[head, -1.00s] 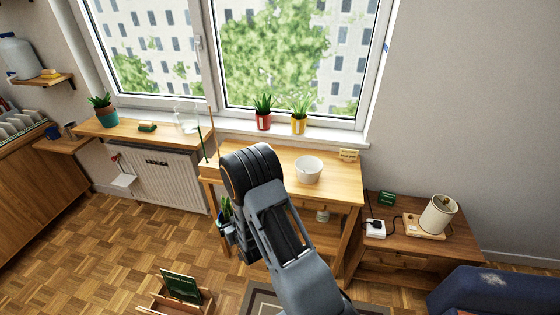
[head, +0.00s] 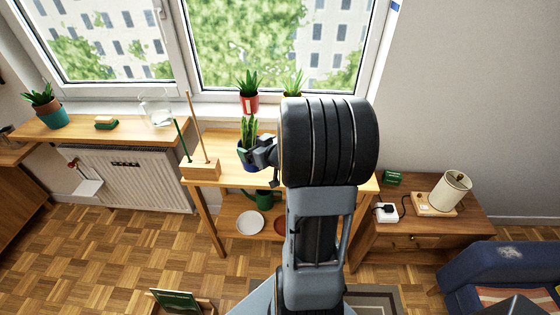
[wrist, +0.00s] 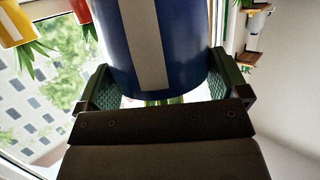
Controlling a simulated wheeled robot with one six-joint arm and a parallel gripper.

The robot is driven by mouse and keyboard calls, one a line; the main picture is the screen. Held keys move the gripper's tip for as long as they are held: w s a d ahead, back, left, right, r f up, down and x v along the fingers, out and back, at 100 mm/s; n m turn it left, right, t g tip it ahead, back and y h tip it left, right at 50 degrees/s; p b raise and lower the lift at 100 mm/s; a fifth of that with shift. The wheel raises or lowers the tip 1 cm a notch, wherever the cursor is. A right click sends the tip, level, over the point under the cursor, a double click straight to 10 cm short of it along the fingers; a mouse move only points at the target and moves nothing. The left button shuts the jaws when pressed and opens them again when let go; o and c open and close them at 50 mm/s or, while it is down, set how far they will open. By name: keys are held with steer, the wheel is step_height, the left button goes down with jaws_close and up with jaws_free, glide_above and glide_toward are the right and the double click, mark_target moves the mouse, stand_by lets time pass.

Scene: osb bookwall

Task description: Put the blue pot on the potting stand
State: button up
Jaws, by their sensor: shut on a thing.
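The blue pot (head: 246,163) holds a spiky green plant and is seen in front of the stand's wooden top, left of my wrist. In the wrist view the blue pot (wrist: 190,45), with a pale stripe, fills the space between the fingers. My gripper (head: 262,157) is shut on it; the fingers of my gripper (wrist: 162,85) lie on either side of the pot. The potting stand (head: 222,147) is the wooden table under the window. My arm hides much of its top. I cannot tell whether the pot touches it.
A wooden block with upright sticks (head: 200,170) stands at the stand's left end. A red pot (head: 249,103) and a partly hidden yellow pot stand on the sill behind. A side table with a lamp (head: 451,190) is to the right. A white plate (head: 249,222) lies on the lower shelf.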

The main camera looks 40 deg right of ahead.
steer(key=shift+h, duration=0.3)
steer(key=shift+w+d+f, duration=1.5)
steer(key=shift+d+f, duration=0.15)
steer(key=shift+f, duration=0.35)
steer(key=shift+w+d+f, duration=1.45)
steer(key=shift+d+f, duration=0.2)
steer(key=shift+f, duration=0.3)
steer(key=shift+w+d+f, duration=1.5)
steer(key=shift+d+f, duration=0.15)
steer(key=shift+f, duration=0.35)
steer(key=shift+f, duration=0.1)
steer(key=shift+f, duration=0.15)
steer(key=o, duration=1.2)
